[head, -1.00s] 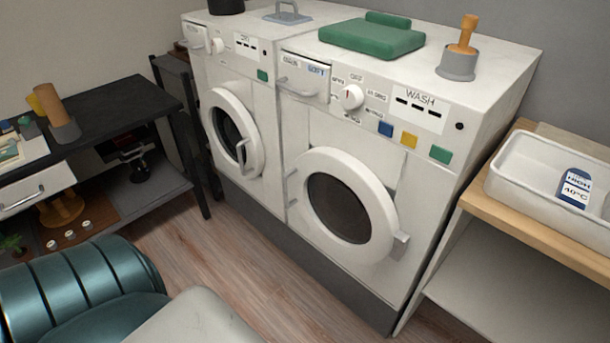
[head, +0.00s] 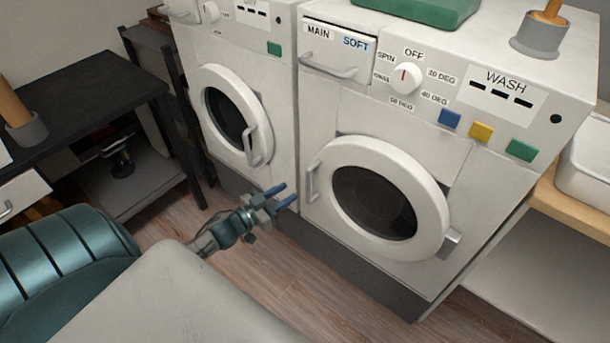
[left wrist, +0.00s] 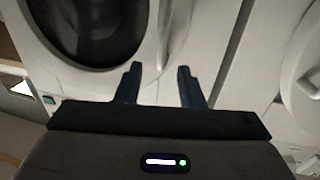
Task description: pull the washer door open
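The washer (head: 470,165), marked WASH, is the right of two white machines. Its round door (head: 430,180) looks shut, with a white upright handle (head: 313,182) on its left edge and a grey piece on its right. My left gripper (head: 288,195) is open and empty, low and left of that handle, apart from it. In the left wrist view its two blue fingers (left wrist: 159,72) are spread with nothing between them. My right gripper is not in view.
The left machine (head: 275,90) stands beside the washer, its door handle (head: 252,147) sticking out. A black table (head: 90,95) is at the left. A wooden-topped shelf (head: 565,215) with a white tub (head: 590,160) is at the right. The wooden floor in front is partly free.

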